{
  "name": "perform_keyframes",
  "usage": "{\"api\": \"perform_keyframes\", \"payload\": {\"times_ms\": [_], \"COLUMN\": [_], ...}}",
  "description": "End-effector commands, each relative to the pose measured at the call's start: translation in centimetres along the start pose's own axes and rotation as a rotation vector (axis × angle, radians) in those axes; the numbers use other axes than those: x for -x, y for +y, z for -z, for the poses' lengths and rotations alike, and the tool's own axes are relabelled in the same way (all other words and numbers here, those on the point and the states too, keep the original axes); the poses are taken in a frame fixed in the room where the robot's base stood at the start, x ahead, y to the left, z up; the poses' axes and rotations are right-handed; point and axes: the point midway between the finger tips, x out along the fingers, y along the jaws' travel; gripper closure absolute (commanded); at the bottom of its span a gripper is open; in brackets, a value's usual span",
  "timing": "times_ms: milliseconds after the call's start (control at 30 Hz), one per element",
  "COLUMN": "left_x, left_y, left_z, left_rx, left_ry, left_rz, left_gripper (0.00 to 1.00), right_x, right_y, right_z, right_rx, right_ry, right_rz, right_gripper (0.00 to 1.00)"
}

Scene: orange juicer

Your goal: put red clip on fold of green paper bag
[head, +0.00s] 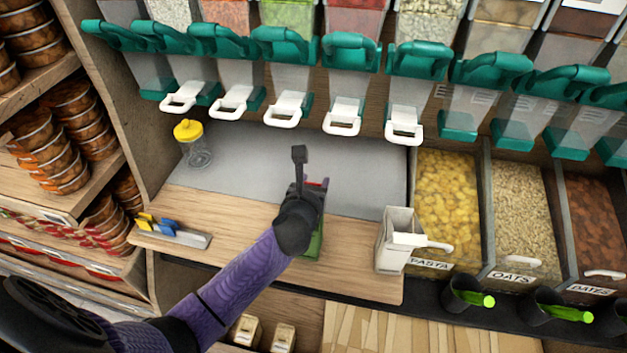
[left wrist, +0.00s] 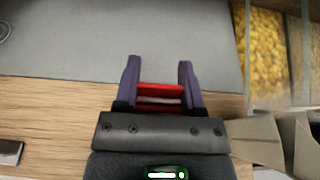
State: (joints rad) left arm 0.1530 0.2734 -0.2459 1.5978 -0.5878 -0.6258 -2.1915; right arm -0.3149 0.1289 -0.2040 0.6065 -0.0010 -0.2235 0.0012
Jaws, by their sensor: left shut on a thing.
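My left gripper (head: 318,184) is over the wooden counter in the head view, in front of the grey back panel. In the left wrist view its two purple fingers (left wrist: 159,66) are shut on the red clip (left wrist: 160,91), which lies across between them. Only a sliver of red shows by the fingers in the head view. The green paper bag (head: 315,243) stands on the counter directly below the gripper, mostly hidden by my wrist. Its fold is hidden, so I cannot tell whether the clip touches it. My right gripper is out of view.
A grey rail (head: 193,238) with a yellow clip (head: 146,221) and a blue clip (head: 168,228) lies at left. A yellow-lidded jar (head: 194,144) stands behind. A white container (head: 394,240) stands at right beside the pasta bin (head: 449,205). Dispensers with white handles (head: 342,117) hang above.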

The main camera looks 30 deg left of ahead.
Motion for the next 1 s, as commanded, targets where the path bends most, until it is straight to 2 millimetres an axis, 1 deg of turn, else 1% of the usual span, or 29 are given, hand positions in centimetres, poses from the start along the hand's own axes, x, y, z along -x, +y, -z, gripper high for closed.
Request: {"api": "perform_keyframes", "payload": {"times_ms": [100, 133, 300, 600, 633, 667, 800, 900, 1000], "left_x": [0.0, 0.0, 0.0, 0.0, 0.4, 0.9, 4.2, 6.5, 8.4], "left_y": [0.0, 0.0, 0.0, 0.0, 0.0, 0.0, 0.0, 0.0, 0.0], "left_z": [0.0, 0.0, 0.0, 0.0, -0.1, -0.2, -0.4, -0.4, -0.2], "left_rx": [0.000, 0.000, 0.000, 0.000, -0.001, -0.002, -0.002, -0.001, 0.000], "left_ry": [0.000, 0.000, 0.000, 0.000, 0.001, 0.001, 0.001, 0.001, 0.002], "left_rz": [0.000, 0.000, 0.000, 0.000, 0.000, 0.001, 0.002, 0.002, 0.001], "left_gripper": [1.00, 0.43, 0.08, 0.08, 0.08, 0.08, 0.08, 0.08, 0.08], "right_x": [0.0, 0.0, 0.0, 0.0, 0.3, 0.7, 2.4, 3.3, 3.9], "right_y": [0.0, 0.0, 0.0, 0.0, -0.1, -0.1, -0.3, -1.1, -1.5], "right_z": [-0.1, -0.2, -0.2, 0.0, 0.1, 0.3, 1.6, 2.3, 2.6], "right_rx": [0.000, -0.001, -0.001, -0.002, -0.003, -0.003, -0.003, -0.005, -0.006], "right_ry": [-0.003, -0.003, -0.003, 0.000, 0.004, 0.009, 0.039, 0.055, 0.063], "right_rz": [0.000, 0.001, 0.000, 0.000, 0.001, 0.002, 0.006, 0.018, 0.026], "right_gripper": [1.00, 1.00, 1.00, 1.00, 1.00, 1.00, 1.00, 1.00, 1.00]}}
